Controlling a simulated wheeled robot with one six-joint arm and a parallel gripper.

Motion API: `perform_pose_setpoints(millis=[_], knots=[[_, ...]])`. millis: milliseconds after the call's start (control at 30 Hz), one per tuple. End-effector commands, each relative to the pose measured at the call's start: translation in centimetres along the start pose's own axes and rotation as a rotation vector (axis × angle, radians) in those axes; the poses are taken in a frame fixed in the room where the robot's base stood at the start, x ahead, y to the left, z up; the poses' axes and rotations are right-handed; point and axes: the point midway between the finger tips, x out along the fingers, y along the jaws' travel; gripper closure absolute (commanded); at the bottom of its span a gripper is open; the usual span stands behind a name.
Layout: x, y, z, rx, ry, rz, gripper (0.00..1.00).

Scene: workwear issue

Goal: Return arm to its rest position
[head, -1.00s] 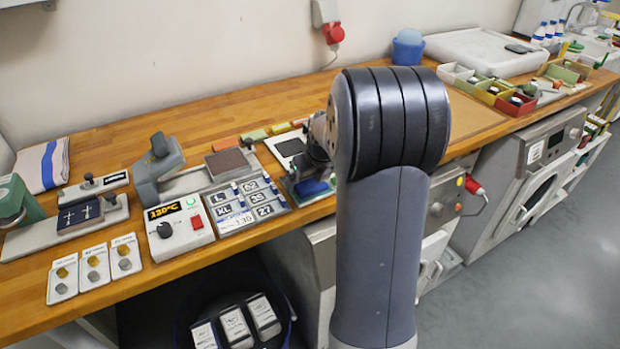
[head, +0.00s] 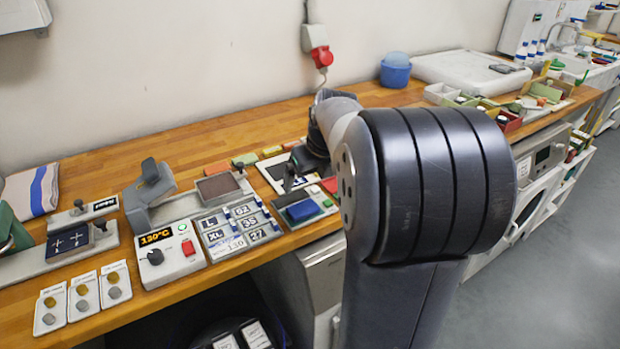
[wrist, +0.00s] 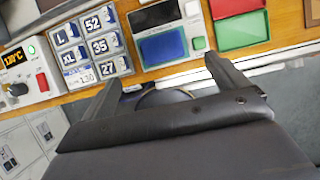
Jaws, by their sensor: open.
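My gripper (wrist: 160,86) shows in the wrist view with its two fingers spread apart and nothing between them. It is above the front edge of the wooden bench (wrist: 281,30), near a grey device with a blue pad (wrist: 163,47). In the head view my arm rises in front of the bench and bends over it. The gripper end is mostly hidden behind my forearm there. The blue pad also shows in the head view (head: 302,210), just left of my arm.
Several trays (head: 503,117) and a blue bucket (head: 395,70) are to the right. Grey floor (head: 545,270) is open at the right.

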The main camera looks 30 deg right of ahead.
Motion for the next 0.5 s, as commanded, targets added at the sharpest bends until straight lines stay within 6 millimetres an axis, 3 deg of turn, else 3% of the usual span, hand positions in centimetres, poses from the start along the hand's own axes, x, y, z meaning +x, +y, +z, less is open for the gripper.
perform_pose_setpoints(millis=[267,500], knots=[[0.9,0.0,0.0,0.000,0.002,0.001,0.06],[5.0,0.1,-0.1,-0.001,0.005,0.003,0.06]])
